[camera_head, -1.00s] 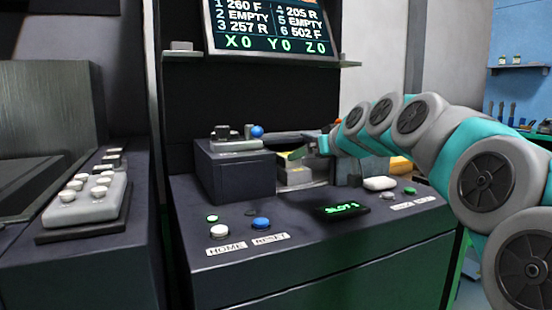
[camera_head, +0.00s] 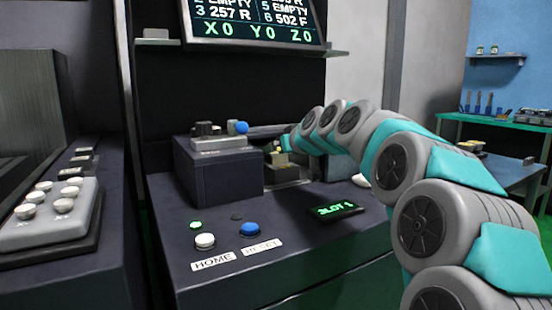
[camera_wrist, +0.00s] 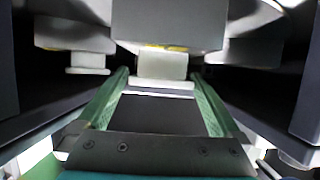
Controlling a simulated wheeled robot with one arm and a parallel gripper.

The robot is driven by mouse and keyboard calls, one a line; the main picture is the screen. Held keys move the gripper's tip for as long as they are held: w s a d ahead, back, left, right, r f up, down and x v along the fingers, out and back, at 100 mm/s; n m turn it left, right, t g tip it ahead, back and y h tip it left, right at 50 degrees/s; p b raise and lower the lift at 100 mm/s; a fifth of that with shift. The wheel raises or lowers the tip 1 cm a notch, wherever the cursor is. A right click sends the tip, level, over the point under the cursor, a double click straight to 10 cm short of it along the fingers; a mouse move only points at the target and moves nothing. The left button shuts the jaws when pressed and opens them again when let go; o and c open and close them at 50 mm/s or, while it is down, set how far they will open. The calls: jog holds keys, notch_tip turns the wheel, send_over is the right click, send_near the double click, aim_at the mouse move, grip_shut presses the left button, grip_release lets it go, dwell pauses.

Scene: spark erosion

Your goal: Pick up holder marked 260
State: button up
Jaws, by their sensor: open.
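In the wrist view, my gripper (camera_wrist: 158,76) is open, with one green finger on each side of a pale grey holder's narrow lower stem (camera_wrist: 162,66). The holder's wider block (camera_wrist: 168,22) is above the stem. I cannot tell whether the fingers touch it, and no 260 mark is readable. In the head view, my arm reaches into the machine bay, and my gripper (camera_head: 287,143) is small and partly hidden by the arm and dark parts. A small yellowish block (camera_head: 278,159) is just below it.
More grey holder-like parts hang at left (camera_wrist: 75,40) and right (camera_wrist: 255,50) in the wrist view, close to the fingers. A dark box (camera_head: 215,170) stands left of the gripper. HOME and RESET buttons (camera_head: 249,229) are in front.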

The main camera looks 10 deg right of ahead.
jog(key=shift+w+a+f, duration=0.1)
jog(key=shift+w, duration=0.25)
jog(key=shift+c, duration=0.4)
grip_shut()
